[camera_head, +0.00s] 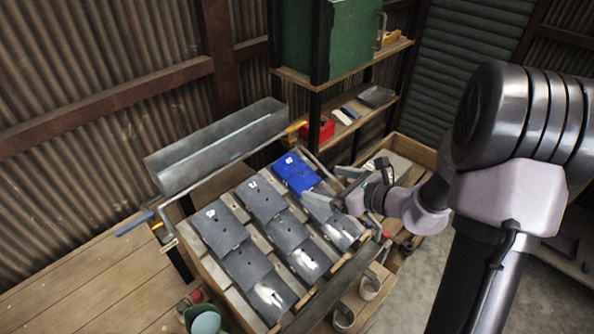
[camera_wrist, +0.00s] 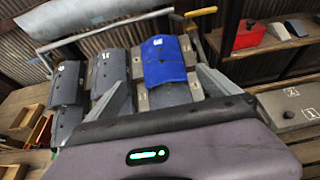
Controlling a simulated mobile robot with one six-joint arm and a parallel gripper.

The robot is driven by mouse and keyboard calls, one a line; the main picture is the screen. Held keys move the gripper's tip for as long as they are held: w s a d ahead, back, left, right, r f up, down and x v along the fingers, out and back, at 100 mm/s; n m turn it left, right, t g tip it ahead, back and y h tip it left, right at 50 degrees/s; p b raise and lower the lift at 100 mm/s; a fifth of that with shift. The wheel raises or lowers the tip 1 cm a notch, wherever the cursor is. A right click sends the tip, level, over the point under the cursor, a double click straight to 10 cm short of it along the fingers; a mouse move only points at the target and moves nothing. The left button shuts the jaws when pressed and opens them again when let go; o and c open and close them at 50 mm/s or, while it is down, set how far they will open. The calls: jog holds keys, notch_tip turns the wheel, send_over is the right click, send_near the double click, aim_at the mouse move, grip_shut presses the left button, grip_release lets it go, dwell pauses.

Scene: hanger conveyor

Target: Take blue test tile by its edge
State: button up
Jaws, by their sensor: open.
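The blue test tile (camera_head: 296,173) lies at the top of the right-hand column on a sloped rack, with a small white mark near its upper edge. In the wrist view the blue tile (camera_wrist: 163,60) shows ahead of my gripper, between the lines of the two fingers. My gripper (camera_head: 328,188) is open and beside the tile's right lower side in the head view; I cannot tell whether a finger touches it. The wrist view shows the two fingers (camera_wrist: 160,85) spread apart with nothing held. Grey tiles (camera_head: 260,199) fill the other places.
A metal trough (camera_head: 217,145) runs behind the rack. A shelf (camera_head: 345,131) with a red box (camera_head: 320,130) stands at the back. A wooden crate (camera_head: 412,150) is at the right. A teal bowl (camera_head: 206,324) stands at the lower left.

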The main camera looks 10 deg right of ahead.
aim_at(305, 176)
jog(key=b+x, duration=0.1)
jog(key=x, duration=0.8)
jog(key=shift+w+d+f+b, duration=0.1)
jog(key=shift+w+f+b, duration=0.05)
jog(key=shift+w+b, duration=0.15)
jog(key=shift+s, duration=0.1)
jog(key=shift+c, duration=0.2)
jog(key=c, duration=1.5)
